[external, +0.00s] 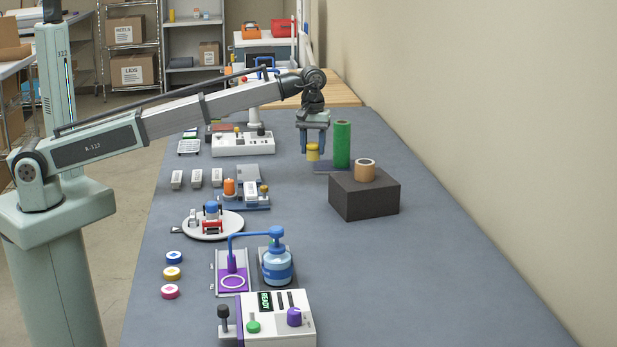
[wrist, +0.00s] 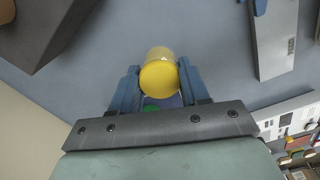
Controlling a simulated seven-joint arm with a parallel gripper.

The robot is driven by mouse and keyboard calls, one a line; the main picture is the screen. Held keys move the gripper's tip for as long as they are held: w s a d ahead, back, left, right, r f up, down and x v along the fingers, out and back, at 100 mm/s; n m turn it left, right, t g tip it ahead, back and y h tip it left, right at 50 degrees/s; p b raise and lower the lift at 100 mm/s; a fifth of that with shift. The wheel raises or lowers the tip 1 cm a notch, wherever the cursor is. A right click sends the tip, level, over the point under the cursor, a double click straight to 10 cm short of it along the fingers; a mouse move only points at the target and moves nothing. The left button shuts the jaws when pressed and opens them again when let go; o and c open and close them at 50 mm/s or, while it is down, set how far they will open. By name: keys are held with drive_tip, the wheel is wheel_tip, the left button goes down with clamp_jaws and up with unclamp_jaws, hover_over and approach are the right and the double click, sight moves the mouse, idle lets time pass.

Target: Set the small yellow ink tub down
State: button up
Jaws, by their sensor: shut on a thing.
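The small yellow ink tub (external: 313,152) is between the fingers of my gripper (external: 314,146), toward the far end of the blue-grey table. In the wrist view the tub (wrist: 159,75) sits between the two blue fingertips of my gripper (wrist: 158,70), which are shut on its sides. Its yellow end faces the wrist camera. It appears to be held a little above the table, near a thin dark plate (external: 326,168); the exact gap below it is hard to tell.
A tall green roll (external: 342,145) stands close to the right of the tub. A dark block (external: 364,195) with a tan tape roll (external: 365,170) on it is nearer. A white panel (external: 243,144) lies to the left. The right front table is clear.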

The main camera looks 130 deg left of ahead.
sight(315, 144)
drive_tip(key=shift+r, duration=0.75)
drive_tip(key=r, duration=0.4)
drive_tip(key=shift+w+r, duration=0.35)
drive_tip(key=w+d+m, duration=0.1)
drive_tip(key=w+d, duration=1.4)
drive_tip(key=w, duration=0.4)
drive_tip(key=w+d+m, duration=0.1)
drive_tip(key=w+d, duration=1.5)
drive_tip(key=w, duration=0.4)
drive_tip(key=shift+f, duration=7.65)
drive_tip(key=shift+f, duration=0.15)
drive_tip(key=o, duration=1.1)
drive_tip(key=shift+c, duration=0.2)
